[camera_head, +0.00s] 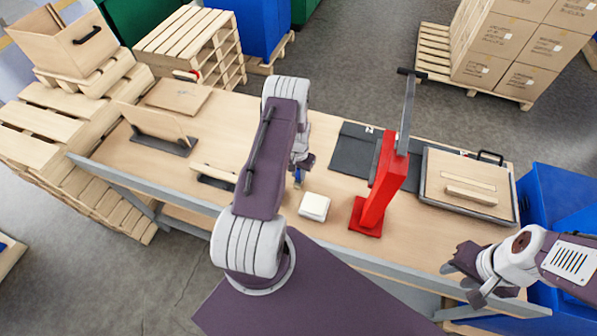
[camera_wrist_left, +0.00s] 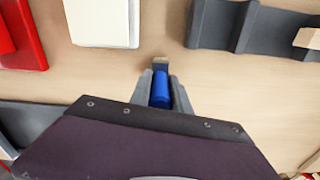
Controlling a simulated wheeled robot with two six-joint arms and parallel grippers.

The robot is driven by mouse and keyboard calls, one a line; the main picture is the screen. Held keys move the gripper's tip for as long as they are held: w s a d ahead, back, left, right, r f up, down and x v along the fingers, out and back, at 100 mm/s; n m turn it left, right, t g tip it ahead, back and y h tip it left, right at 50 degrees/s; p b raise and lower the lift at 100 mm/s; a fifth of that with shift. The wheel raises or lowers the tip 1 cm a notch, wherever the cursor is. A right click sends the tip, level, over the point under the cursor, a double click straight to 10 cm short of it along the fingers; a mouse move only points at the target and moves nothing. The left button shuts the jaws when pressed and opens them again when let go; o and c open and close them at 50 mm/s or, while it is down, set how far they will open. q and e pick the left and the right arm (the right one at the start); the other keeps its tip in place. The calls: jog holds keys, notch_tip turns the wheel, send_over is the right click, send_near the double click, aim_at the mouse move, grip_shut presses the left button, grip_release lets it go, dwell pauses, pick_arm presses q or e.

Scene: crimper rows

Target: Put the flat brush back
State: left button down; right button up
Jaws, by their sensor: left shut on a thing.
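My left gripper (camera_head: 298,172) is shut on the flat brush, whose blue handle (camera_wrist_left: 160,90) shows between the fingers in the left wrist view. A small brownish end sticks out past the fingertips. In the head view only a bit of blue (camera_head: 298,177) shows below the gripper. I cannot tell whether the brush touches the table. A dark holder (camera_wrist_left: 245,27) with hollows lies near the brush, a wooden piece at its edge. In the head view the holder (camera_head: 213,182) is left of my left arm. My right gripper (camera_head: 468,275) is open and empty at the front right.
A white block (camera_head: 314,206) lies just in front of the left gripper. A red lever press (camera_head: 383,185) stands right of it, by a dark mat (camera_head: 350,152). A grey tray (camera_head: 450,162) with wooden pieces lies far right. A wooden board (camera_head: 158,125) stands at left.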

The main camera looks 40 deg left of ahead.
pick_arm(q)
jog(key=shift+f, duration=0.15)
jog(key=c, duration=1.2)
grip_release()
